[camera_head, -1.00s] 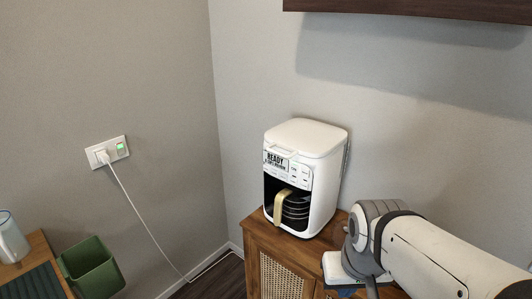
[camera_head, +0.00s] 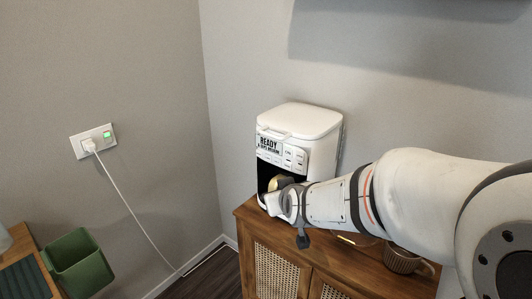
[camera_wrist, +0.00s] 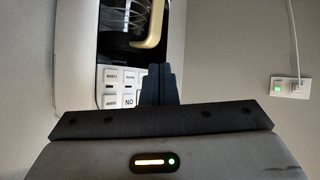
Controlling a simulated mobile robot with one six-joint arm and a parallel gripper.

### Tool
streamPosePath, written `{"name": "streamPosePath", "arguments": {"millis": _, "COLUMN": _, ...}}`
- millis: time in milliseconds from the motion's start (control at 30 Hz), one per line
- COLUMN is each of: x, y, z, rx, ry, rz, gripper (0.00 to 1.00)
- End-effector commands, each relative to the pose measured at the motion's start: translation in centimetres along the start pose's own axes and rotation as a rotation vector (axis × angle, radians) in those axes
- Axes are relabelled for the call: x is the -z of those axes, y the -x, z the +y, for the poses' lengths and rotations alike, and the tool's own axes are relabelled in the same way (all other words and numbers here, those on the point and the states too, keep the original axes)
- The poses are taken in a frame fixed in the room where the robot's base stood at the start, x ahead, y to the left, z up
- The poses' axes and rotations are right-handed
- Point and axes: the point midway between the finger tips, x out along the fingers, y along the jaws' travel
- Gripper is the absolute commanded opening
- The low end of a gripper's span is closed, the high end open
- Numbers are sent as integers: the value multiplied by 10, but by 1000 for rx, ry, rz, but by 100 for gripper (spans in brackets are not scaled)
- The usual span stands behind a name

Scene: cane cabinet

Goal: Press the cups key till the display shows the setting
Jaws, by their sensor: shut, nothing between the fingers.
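The white coffee maker (camera_head: 318,150) stands on the wooden cabinet. Its display (camera_head: 268,144) reads READY in large letters, with a smaller second line that I cannot read surely. Several pale keys (camera_head: 294,157) sit right of the display. The wrist view shows the keys (camera_wrist: 120,78) upside down, their labels too small to read surely; the cups key cannot be told apart. My gripper (camera_wrist: 160,70) is shut and empty, its fingertips beside the key panel in that view; contact cannot be told. In the head view my wrist covers the lower front and most of the carafe.
The cabinet top (camera_head: 330,246) carries a brown mug (camera_head: 402,260) under my arm. A white cord runs from the wall socket (camera_head: 93,142), whose switch glows green, down to the floor. A green bin (camera_head: 75,262) hangs at the lower left.

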Motion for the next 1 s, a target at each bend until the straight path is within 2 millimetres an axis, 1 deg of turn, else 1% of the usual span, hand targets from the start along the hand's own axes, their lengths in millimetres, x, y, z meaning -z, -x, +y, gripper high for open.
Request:
{"name": "streamPosePath", "arguments": {"millis": 33, "x": 3, "y": -22, "z": -11, "rx": -9, "ry": 29, "rz": 69, "gripper": 0}}
{"name": "streamPosePath", "arguments": {"millis": 100, "x": 17, "y": -42, "z": -21, "rx": -40, "ry": 69, "rz": 183, "gripper": 0}}
{"name": "streamPosePath", "arguments": {"millis": 200, "x": 33, "y": -64, "z": -36, "rx": -99, "ry": 126, "rz": 340, "gripper": 0}}
{"name": "streamPosePath", "arguments": {"millis": 333, "x": 45, "y": -82, "z": -56, "rx": -193, "ry": 192, "rz": 522, "gripper": 0}}
{"name": "streamPosePath", "arguments": {"millis": 500, "x": 52, "y": -88, "z": -75, "rx": -306, "ry": 256, "rz": 691, "gripper": 0}}
{"name": "streamPosePath", "arguments": {"millis": 600, "x": 53, "y": -87, "z": -81, "rx": -350, "ry": 277, "rz": 748, "gripper": 0}}
{"name": "streamPosePath", "arguments": {"millis": 733, "x": 54, "y": -85, "z": -84, "rx": -376, "ry": 287, "rz": 781, "gripper": 0}}
{"name": "streamPosePath", "arguments": {"millis": 1000, "x": 55, "y": -84, "z": -84, "rx": -379, "ry": 288, "rz": 784, "gripper": 0}}
